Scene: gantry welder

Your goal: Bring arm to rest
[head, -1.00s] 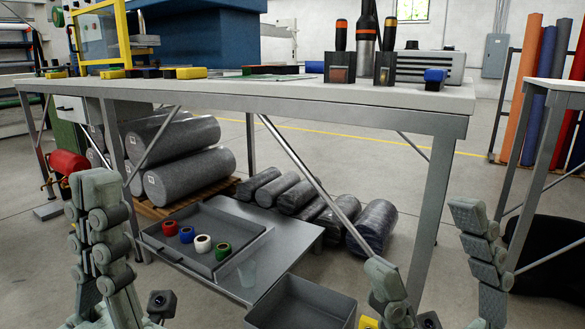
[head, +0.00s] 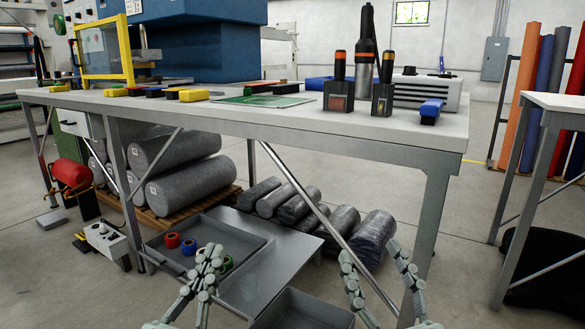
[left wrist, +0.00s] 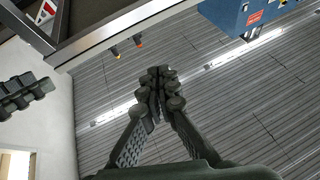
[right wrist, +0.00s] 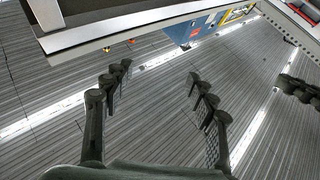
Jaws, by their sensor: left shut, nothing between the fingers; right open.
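My left gripper (head: 210,254) points up in front of the bench, low in the head view. Its fingers are together with nothing between them, as the left wrist view also shows (left wrist: 157,78). My right gripper (head: 370,252) is to its right, below the bench's front edge, pointing up. Its fingers stand wide apart and empty, also in the right wrist view (right wrist: 160,80). Each wrist view shows the other gripper at its edge. Neither gripper visibly holds anything.
The workbench (head: 350,130) has a yellow-framed screen (head: 103,45) and tools on top. Below are grey rolls (head: 190,175), a grey tray (head: 258,250) with coloured tape rolls and an empty-looking grey bin (head: 300,310). A second table (head: 560,101) stands right.

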